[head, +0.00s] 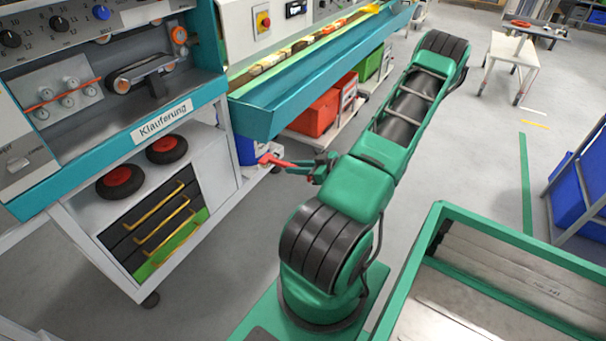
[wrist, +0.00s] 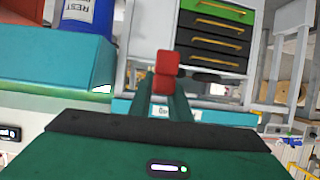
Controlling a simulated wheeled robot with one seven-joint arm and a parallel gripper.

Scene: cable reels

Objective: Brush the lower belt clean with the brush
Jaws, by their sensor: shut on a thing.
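My gripper (head: 314,170) is shut on a red thing, which I take to be the brush (head: 282,162). It is held out to the left in front of the workbench, over the floor, apart from the machine. In the wrist view the red brush (wrist: 167,70) shows at the tips of the fingers; its bristles cannot be made out. A dark belt (head: 145,76) with an orange roller end sits low on the machine panel at the upper left, above the "Klauferung" sign. Its surface is too small to judge for dirt.
Below the panel is a white cabinet (head: 215,165) with dark drawers and two black-red wheels (head: 121,181). A long teal trough (head: 300,88) runs to its right, with red crates (head: 315,112) beneath. A green-framed table (head: 440,212) stands at the lower right. The floor between is clear.

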